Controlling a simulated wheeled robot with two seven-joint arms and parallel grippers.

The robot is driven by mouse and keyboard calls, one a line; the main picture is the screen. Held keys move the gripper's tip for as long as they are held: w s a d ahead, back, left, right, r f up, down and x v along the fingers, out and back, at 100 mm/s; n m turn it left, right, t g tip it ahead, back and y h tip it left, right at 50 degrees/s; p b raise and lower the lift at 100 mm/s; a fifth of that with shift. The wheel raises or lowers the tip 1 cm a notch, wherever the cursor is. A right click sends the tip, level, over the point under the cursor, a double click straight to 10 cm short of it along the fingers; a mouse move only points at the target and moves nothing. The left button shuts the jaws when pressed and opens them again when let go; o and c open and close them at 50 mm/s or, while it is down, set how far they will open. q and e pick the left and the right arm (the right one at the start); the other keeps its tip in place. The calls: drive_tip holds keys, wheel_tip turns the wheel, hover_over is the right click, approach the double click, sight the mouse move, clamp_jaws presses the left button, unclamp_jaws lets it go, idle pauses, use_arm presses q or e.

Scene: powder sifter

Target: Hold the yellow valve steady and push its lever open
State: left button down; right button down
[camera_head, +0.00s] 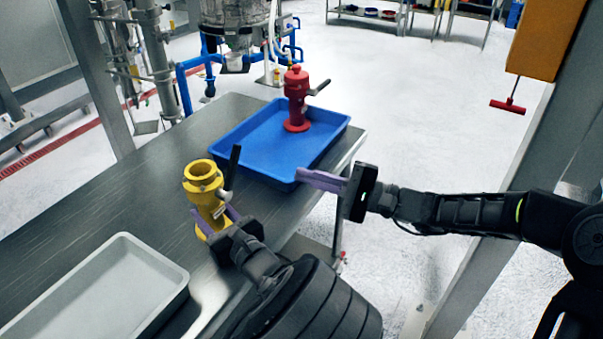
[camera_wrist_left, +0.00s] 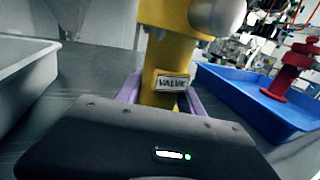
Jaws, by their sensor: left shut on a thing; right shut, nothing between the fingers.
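The yellow valve (camera_head: 204,184) stands upright on the steel table, its round opening facing up. Its dark lever (camera_head: 234,165) points up on the valve's right side. My left gripper (camera_head: 216,220) is shut on the valve's lower body. In the left wrist view the purple fingers lie on both sides of the yellow body (camera_wrist_left: 160,90), by a label reading VALVE. My right gripper (camera_head: 320,181) is shut and empty. Its purple fingers point left, to the right of the lever and apart from it, near the blue tray's front corner.
A blue tray (camera_head: 247,168) holds a red valve (camera_head: 296,100) at the table's far right. A grey tray (camera_head: 120,262) lies at the near left. Bare steel table (camera_head: 110,200) lies left of the yellow valve. A metal post stands behind my right arm.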

use_arm(q)
drive_tip(key=c, duration=0.7)
unclamp_jaws()
drive_tip(key=shift+o, duration=0.2)
drive_tip(key=v, duration=1.2)
drive_tip(key=shift+d, duration=0.1)
